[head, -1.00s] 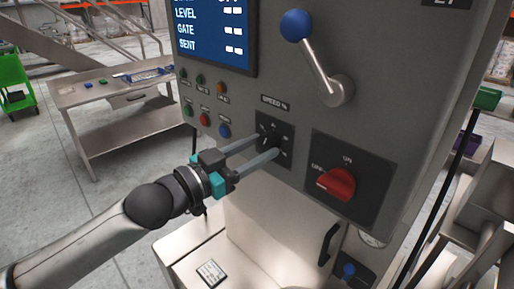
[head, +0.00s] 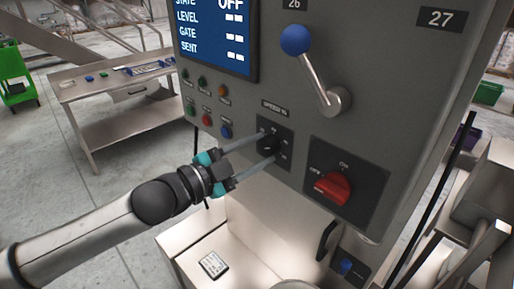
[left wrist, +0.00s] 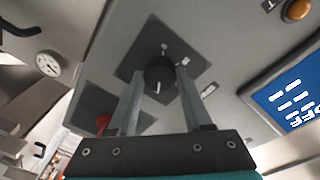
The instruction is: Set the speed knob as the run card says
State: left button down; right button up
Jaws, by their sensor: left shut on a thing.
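The black speed knob (head: 269,144) sits on a dark plate under the "SPEED %" label (head: 275,108) on the grey cabinet front. It also shows in the left wrist view (left wrist: 160,75), with a white pointer line on its face. My left gripper (head: 267,147) is shut on the knob, one finger on either side of it. The plate's scale marks are too small to read. A small white card (head: 213,264) with dark print lies on the ledge below; its text is unreadable. My right gripper is not in view.
The blue screen (head: 215,35) reads STATE OFF. Coloured buttons (head: 206,105) sit left of the knob. A red rotary switch (head: 333,190) is to its lower right, and a blue-balled lever (head: 318,70) is above. A steel table (head: 115,85) stands behind at left.

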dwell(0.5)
pick_arm(q)
jog(key=shift+c, duration=1.6)
grip_release()
jog(key=b+v, duration=0.3)
jog(key=v, duration=1.2)
jog(key=shift+b, duration=0.35)
jog(key=shift+s+a, duration=0.1)
